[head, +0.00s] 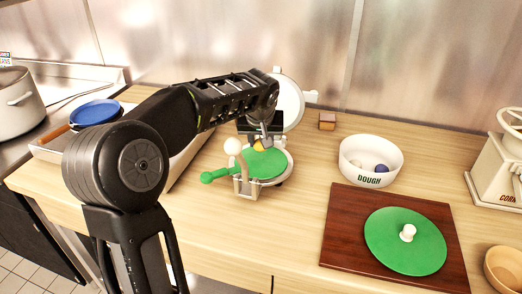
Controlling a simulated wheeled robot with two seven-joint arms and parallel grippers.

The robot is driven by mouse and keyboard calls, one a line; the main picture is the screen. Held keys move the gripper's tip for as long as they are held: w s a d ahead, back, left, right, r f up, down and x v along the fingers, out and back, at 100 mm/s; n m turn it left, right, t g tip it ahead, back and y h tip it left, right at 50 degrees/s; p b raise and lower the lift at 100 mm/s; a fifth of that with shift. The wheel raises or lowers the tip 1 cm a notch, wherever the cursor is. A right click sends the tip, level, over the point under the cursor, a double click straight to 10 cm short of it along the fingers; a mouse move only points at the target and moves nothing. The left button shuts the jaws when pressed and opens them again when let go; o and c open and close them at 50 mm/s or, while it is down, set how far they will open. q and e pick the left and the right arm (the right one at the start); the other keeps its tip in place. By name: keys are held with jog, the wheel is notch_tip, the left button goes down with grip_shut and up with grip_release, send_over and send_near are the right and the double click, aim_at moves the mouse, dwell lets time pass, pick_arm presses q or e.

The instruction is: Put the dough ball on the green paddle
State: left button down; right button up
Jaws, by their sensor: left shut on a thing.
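My left gripper (263,138) reaches in from the left, over the green paddle. It is shut on a yellow-orange dough ball (260,146), which is partly hidden by the fingers. The green paddle (268,168) lies flat on the round white base of a press, its green handle (214,175) pointing left. The ball is at the paddle's far part; I cannot tell whether it touches the surface. My right gripper is not in view.
The press's round white plate (290,103) stands raised behind; a white-knobbed lever (234,147) rises at the front left. A white DOUGH bowl (357,169) holds a dark purple ball. A green disc (392,252) lies on a brown board (341,231). Bare counter separates press and board.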

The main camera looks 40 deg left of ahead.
aim_at(261, 149)
pick_arm(q)
jog(key=shift+f, duration=1.75)
jog(key=shift+f, duration=0.1)
jog(key=shift+f, duration=0.15)
jog(key=c, duration=1)
grip_release()
jog(key=shift+o, duration=0.2)
jog(key=shift+r, duration=0.2)
jog(key=shift+r, duration=0.2)
jog(key=v, duration=1.2)
jog(key=shift+b, duration=0.4)
jog(key=shift+f, duration=0.15)
